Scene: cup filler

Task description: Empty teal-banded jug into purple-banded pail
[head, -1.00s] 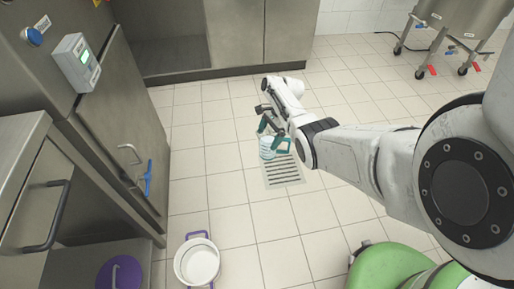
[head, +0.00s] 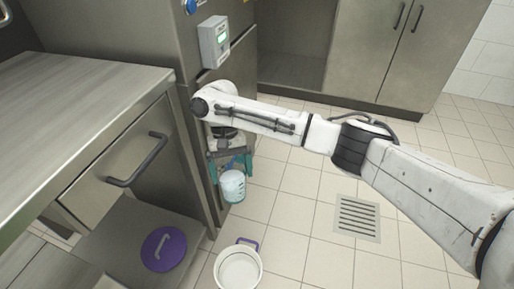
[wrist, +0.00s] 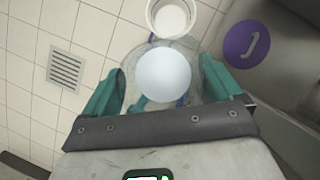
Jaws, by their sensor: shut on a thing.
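The clear jug (head: 233,186) with pale contents hangs below my gripper (head: 229,164) in the head view, looking roughly upright. The teal fingers are shut on it, one at each side. In the wrist view the jug (wrist: 162,76) lies between the fingers, with a round whitish surface inside. The white pail (head: 222,279) with a purple handle stands on the floor below and slightly right of the jug, apart from it. The pail (wrist: 151,20) also shows beyond the jug in the wrist view. The jug's band is hard to make out.
A round purple lid (head: 163,249) lies on a low steel shelf left of the pail. A steel counter with a drawer (head: 125,178) and a steel cabinet stand close to my gripper on the left. A floor drain (head: 357,218) lies right; the tiles around it are clear.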

